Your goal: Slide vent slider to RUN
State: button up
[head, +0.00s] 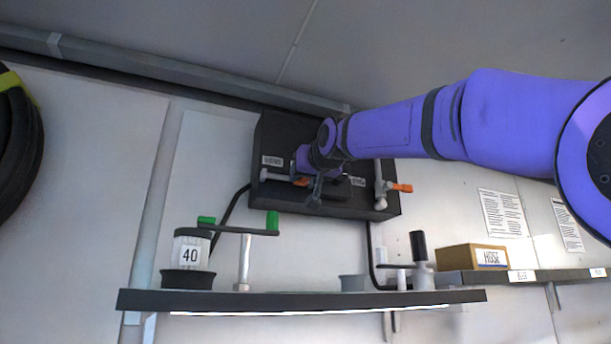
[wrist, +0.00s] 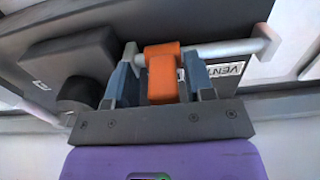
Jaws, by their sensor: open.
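The vent slider's orange block (wrist: 162,75) sits on a pale rod (wrist: 225,48) that runs across the wrist view. In the head view a bit of the orange block (head: 302,182) shows at the left of my gripper (head: 312,192), on the front of a dark box. In the wrist view my gripper (wrist: 158,78) is open, with one blue-grey finger on each side of the block. Whether either finger touches it I cannot tell. A label reading VENT (wrist: 228,69) lies beside the rod, partly hidden by a finger. No RUN mark is legible.
The dark box (head: 272,130) is on the wall. An orange-tipped valve (head: 400,187) sits at its right. Below, a shelf (head: 240,301) carries a crank with green ends (head: 240,229) and a drum marked 40 (head: 190,254). A HOSE box (head: 472,257) stands at right.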

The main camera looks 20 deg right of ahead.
jog(key=s, duration=1)
jog(key=shift+s, duration=0.3)
jog(key=shift+s, duration=0.1)
